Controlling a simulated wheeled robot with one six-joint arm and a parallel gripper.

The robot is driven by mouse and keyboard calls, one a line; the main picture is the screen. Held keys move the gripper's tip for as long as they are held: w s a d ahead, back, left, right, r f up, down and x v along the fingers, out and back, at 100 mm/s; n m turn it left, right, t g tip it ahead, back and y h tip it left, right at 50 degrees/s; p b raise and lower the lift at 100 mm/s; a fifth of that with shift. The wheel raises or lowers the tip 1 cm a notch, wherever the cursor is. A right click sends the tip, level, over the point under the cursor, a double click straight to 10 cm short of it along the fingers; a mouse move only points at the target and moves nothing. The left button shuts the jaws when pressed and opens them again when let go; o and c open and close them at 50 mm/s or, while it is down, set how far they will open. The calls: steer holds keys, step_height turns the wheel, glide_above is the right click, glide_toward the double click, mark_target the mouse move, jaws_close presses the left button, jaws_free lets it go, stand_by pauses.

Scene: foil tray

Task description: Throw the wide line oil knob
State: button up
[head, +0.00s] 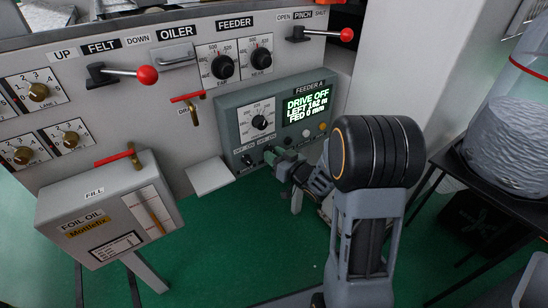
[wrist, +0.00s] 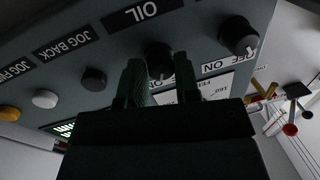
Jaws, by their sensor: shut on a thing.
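The feeder A panel (head: 232,112) is a grey-green box with a lit screen (head: 307,104) reading "DRIVE OFF, LEFT 162 m, FED 0 mm". In the wrist view, which is upside down, a dark round oil knob (wrist: 159,56) stands by the "OIL" label (wrist: 146,12). My gripper (wrist: 160,80) has a dark green finger on each side of this knob and is shut on it. In the head view my gripper (head: 273,157) is at the panel's lower edge, and it and my arm hide the knob there. The pointer's exact setting is unclear.
Another dark knob (wrist: 238,36) is beside it. Black (wrist: 94,79), white (wrist: 45,98) and yellow (wrist: 10,113) buttons line the other side. A dial (head: 260,122) is above. The foil oil box (head: 110,215) stands left, a roll (head: 510,115) right.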

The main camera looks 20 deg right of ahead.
steer(key=shift+r+n+g+h+b, duration=0.15)
steer(key=shift+n+h+b, duration=0.25)
steer(key=shift+n+b, duration=1.6)
steer(key=shift+f+n+g+h+b, duration=0.15)
steer(key=shift+n+h+b, duration=0.25)
steer(key=shift+n+b, duration=1.55)
steer(key=shift+r+n+p, duration=0.15)
steer(key=shift+n+p, duration=0.5)
steer(key=shift+n, duration=0.3)
steer(key=o, duration=0.9)
steer(key=shift+s, duration=0.1)
